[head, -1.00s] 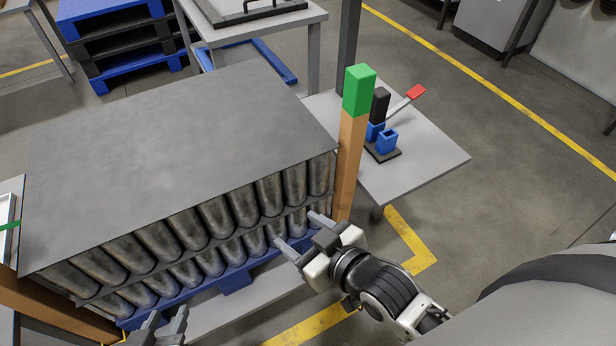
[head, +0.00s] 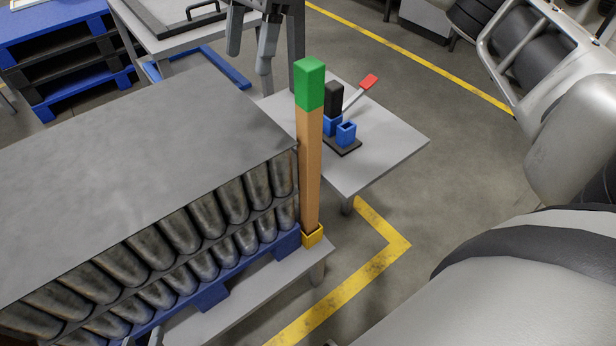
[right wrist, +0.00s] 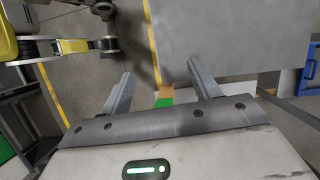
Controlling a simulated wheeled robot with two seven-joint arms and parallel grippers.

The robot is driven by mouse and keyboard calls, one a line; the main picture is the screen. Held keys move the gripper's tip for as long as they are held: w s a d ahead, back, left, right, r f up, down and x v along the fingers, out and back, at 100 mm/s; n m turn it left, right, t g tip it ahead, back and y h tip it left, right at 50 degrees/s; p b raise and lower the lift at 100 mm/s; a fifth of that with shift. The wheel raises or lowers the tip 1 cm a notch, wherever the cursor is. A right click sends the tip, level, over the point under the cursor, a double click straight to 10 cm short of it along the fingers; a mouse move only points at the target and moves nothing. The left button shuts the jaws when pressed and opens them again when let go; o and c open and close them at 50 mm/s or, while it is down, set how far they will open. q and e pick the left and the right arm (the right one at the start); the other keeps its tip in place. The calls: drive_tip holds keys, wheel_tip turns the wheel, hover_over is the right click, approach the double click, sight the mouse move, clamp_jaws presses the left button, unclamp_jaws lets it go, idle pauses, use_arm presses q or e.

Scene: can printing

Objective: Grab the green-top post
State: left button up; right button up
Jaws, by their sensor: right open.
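The green-top post (head: 309,150) stands upright in a yellow socket (head: 313,235) at the right end of the can pallet. Its body is orange-brown and its square top is green. My right gripper (head: 250,62) is open and empty above and to the left of the post's top in the head view, its fingers pointing down. In the right wrist view, the post's green top (right wrist: 164,102) shows between the two open fingers, partly hidden by the gripper body. Only small grey tips of my left gripper (head: 155,338) show at the bottom edge; their opening is unclear.
A grey sheet (head: 150,130) covers rows of metal cans (head: 205,220) on a blue pallet (head: 210,297), close left of the post. A small table (head: 390,140) with a red-handled lever device (head: 345,125) stands behind right. Blue and black pallets (head: 70,55) are stacked far left.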

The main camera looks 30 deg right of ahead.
sight(310, 80)
drive_tip(key=d+r+h, duration=0.4)
drive_tip(key=d+r, duration=0.2)
drive_tip(key=d, duration=0.4)
drive_tip(key=shift+m+t, duration=0.4)
wheel_tip(310, 80, down, 10)
drive_tip(key=shift+s+d+r+b, duration=0.1)
drive_tip(key=shift+r+b, duration=0.05)
drive_tip(key=shift+b, duration=0.55)
drive_tip(key=shift+s+f, duration=0.15)
drive_tip(key=shift+f, duration=1.2)
drive_tip(key=shift+s+f, duration=0.15)
drive_tip(key=shift+f, duration=1.2)
clamp_jaws()
drive_tip(key=shift+r, duration=0.1)
